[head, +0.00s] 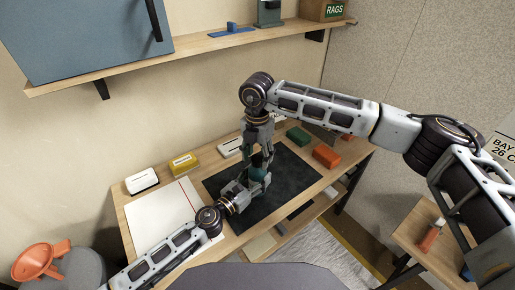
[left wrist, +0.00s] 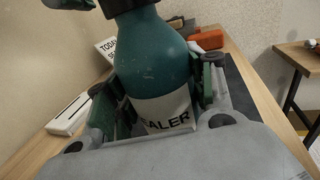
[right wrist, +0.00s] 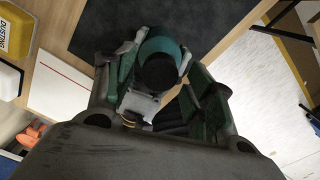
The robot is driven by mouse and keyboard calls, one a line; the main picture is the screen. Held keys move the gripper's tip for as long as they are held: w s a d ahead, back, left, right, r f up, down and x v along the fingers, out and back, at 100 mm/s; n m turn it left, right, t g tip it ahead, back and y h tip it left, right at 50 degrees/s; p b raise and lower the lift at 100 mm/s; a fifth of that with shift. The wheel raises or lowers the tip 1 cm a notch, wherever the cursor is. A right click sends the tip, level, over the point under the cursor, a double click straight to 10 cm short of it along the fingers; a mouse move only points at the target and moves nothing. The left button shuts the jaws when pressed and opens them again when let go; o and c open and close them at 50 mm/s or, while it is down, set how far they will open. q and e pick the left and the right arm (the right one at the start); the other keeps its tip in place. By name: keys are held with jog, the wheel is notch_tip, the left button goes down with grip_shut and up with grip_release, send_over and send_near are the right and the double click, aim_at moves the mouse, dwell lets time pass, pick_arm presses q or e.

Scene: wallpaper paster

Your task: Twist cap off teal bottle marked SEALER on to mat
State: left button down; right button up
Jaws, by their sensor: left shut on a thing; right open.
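The teal bottle (left wrist: 150,60) stands upright with a white label reading "EALER", its first letter hidden. My left gripper (head: 248,186) is shut around its body. The black cap (left wrist: 128,6) is on the bottle's neck, cut by the top edge of the left wrist view. In the right wrist view the cap (right wrist: 158,73) and teal shoulder (right wrist: 160,45) lie between the fingers of my right gripper (right wrist: 162,85), which is open and points down from above. Whether a finger touches the cap I cannot tell. The dark mat (head: 290,180) is under both grippers.
A white sheet with a red line (head: 160,217) lies left of the mat. A yellow box (head: 184,164) and a white box (head: 142,181) stand behind it. Green (head: 298,135) and orange (head: 326,156) blocks stand beyond the mat. The mat's right part is bare.

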jog(key=shift+f, duration=0.55)
jog(key=c, duration=1.1)
jog(key=shift+o, duration=0.2)
